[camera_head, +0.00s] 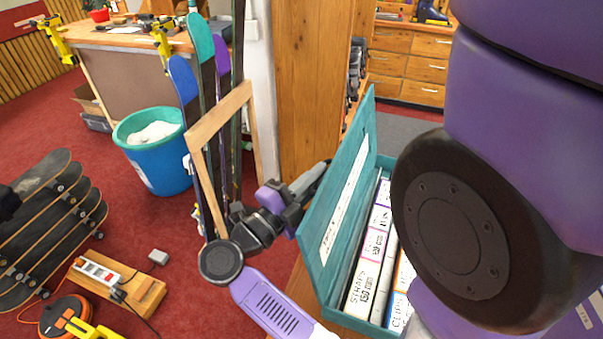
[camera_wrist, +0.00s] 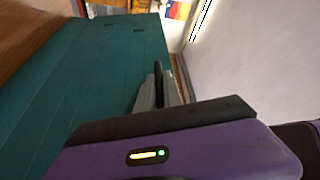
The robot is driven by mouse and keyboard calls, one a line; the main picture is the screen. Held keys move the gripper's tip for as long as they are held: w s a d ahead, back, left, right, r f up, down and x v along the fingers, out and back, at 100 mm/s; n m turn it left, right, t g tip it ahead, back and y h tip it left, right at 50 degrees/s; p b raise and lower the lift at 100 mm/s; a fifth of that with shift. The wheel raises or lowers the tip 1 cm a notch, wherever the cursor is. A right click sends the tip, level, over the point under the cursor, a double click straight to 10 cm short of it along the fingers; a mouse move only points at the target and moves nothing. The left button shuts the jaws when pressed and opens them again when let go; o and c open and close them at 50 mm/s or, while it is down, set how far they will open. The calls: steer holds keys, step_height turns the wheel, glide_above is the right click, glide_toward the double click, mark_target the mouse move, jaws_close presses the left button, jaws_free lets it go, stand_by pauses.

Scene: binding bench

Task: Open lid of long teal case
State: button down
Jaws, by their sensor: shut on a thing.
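The long teal case (camera_head: 387,165) stands on a wooden surface, partly hidden behind my arm. Its lid (camera_head: 316,222) is raised, leaning to the left, with a long white label on its inner face. White labelled boxes (camera_head: 365,285) show inside; one reads STRAPS. My gripper (camera_head: 320,176) is at the lid's left, outer side, its tips partly hidden by the lid. In the wrist view my gripper's fingers (camera_wrist: 158,90) are together at the edge of a teal panel (camera_wrist: 85,90), shut on the lid.
A wooden frame (camera_head: 205,130) and several upright skis or boards stand left of my gripper. A blue bin (camera_head: 155,170) and a rack of skateboards (camera_head: 45,220) are farther left. A wooden cabinet side (camera_head: 310,80) rises behind the lid.

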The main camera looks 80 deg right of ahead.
steer(key=c, duration=1.5)
jaws_free()
steer(key=b+v, duration=0.1)
steer(key=v, duration=0.7)
steer(key=shift+b, duration=0.4)
